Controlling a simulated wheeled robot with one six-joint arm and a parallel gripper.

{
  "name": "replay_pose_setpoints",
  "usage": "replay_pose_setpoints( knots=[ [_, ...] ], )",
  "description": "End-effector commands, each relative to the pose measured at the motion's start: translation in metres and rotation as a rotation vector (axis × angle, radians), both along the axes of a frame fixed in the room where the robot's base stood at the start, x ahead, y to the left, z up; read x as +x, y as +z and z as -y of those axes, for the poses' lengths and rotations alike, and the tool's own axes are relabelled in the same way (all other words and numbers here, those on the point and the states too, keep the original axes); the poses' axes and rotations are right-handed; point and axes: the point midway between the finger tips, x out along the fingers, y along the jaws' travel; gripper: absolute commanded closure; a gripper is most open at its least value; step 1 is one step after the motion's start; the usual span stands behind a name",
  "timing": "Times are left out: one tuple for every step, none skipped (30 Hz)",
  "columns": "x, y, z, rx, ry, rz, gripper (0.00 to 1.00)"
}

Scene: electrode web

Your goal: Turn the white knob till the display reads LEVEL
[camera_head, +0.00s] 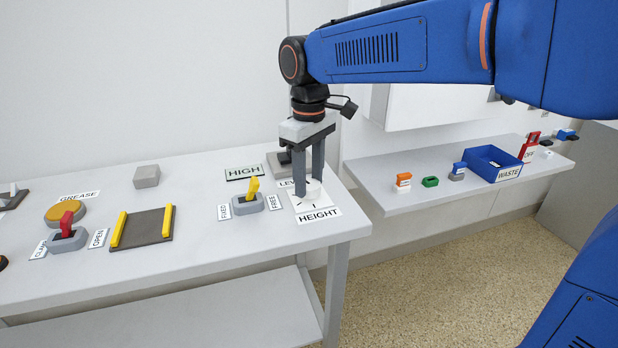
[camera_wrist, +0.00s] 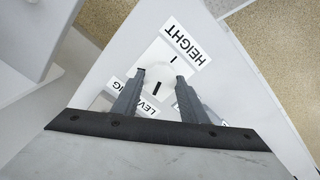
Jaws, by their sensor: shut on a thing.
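The white knob (camera_head: 309,189) sits on a white plate labelled HEIGHT (camera_head: 318,216) near the table's right end. My gripper (camera_head: 308,184) points down over it, one finger on each side, shut on the knob. The wrist view shows the round knob (camera_wrist: 158,79) between the fingertips (camera_wrist: 160,76). A short black mark is on the knob's palm side, and another tick is on the plate towards the HEIGHT label. The display (camera_head: 244,173) behind and left of the knob reads HIGH. A label starting LEV (camera_head: 286,183) is partly hidden by my gripper.
A yellow lever (camera_head: 253,187) between FIXED and FREE labels stands close left of the knob. Further left are a dark plate with yellow rails (camera_head: 143,230), a red lever (camera_head: 67,225) and a yellow button (camera_head: 65,212). A shelf with a blue WASTE bin (camera_head: 492,160) is right.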

Motion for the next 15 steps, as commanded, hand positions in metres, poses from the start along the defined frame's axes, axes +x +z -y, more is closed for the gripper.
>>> replay_pose_setpoints(
  knots=[
    [0.0,0.0003,0.0,0.0,0.027,0.0,0.83],
    [0.0,0.0003,0.0,0.0,0.05,0.0,0.83],
    [0.0,0.0003,0.0,0.0,0.083,0.0,0.83],
    [0.0,0.0003,0.0,0.0,0.107,0.0,0.83],
    [-0.0001,0.0004,-0.0001,0.0,0.131,0.0,0.83],
    [-0.0001,0.0004,-0.0001,0.0,0.161,0.0,0.83],
    [-0.0001,0.0004,-0.0001,0.0,0.183,0.0,0.83],
    [-0.0001,0.0004,-0.0001,0.0,0.203,0.0,0.83],
    [-0.0001,0.0004,-0.0001,0.0,0.226,0.0,0.83],
    [-0.0002,0.0004,-0.0001,0.0,0.24,0.0,0.83],
    [-0.0002,0.0005,-0.0001,0.0,0.252,0.0,0.83],
    [-0.0002,0.0005,-0.0001,0.0,0.265,0.0,0.83],
    [-0.0002,0.0005,-0.0001,-0.001,0.271,0.001,0.83],
    [-0.0002,0.0005,-0.0001,-0.001,0.275,0.001,0.83],
    [-0.0002,0.0005,-0.0001,-0.001,0.279,0.001,0.83]
  ],
)
